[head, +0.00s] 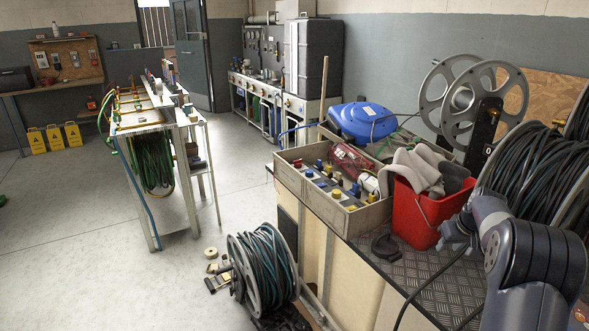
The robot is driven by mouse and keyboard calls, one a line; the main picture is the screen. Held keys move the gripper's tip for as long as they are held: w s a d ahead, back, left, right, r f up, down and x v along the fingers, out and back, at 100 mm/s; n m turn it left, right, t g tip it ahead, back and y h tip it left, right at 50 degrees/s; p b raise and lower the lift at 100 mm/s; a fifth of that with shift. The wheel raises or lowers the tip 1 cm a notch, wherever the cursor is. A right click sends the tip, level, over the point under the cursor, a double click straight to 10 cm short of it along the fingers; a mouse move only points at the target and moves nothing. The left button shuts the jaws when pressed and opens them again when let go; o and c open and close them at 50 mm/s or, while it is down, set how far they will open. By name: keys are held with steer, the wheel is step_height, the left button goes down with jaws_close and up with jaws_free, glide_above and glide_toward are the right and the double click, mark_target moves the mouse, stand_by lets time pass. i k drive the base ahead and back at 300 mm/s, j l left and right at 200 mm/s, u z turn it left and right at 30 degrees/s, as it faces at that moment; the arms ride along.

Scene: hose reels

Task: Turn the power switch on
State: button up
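I cannot pick out the power switch with certainty. A black upright stand with a small yellow mark (485,131) holds the empty grey reel (512,82) at the back right; the mark is too small to identify. My arm comes in at the lower right. My gripper (456,233) is dark and small beside the red bucket, over the metal-plated bench top (445,283). Its fingers are not clear enough to tell open from shut, and I see nothing held in it.
A red bucket (418,214) with grey cloths, a tray of coloured connectors (335,202) and a blue case (362,122) crowd the bench. A large cable reel (535,170) stands at right. Another cable reel (262,268) is on the floor. The floor at left is mostly clear.

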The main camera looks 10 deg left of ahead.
mark_target(297, 164)
steer(key=k+u, duration=0.15)
steer(key=u, duration=1.1)
steer(key=i+j+u, duration=0.15)
steer(key=i+u, duration=0.4)
steer(key=u, duration=0.15)
steer(key=i+u, duration=0.3)
steer(key=i+j+z, duration=0.1)
steer(key=i+z, duration=0.35)
steer(key=i, duration=1.05)
steer(key=i+l+z, duration=0.15)
steer(key=z, duration=0.25)
steer(key=i+z, duration=0.45)
steer(key=i+l+z, duration=0.1)
steer(key=z, duration=0.3)
steer(key=i+j+z, duration=0.1)
steer(key=i+z, duration=0.2)
steer(key=z, duration=0.15)
steer(key=i+z, duration=0.15)
steer(key=z, duration=0.15)
steer(key=i+j+z, duration=0.1)
steer(key=z, duration=0.25)
steer(key=i, duration=0.05)
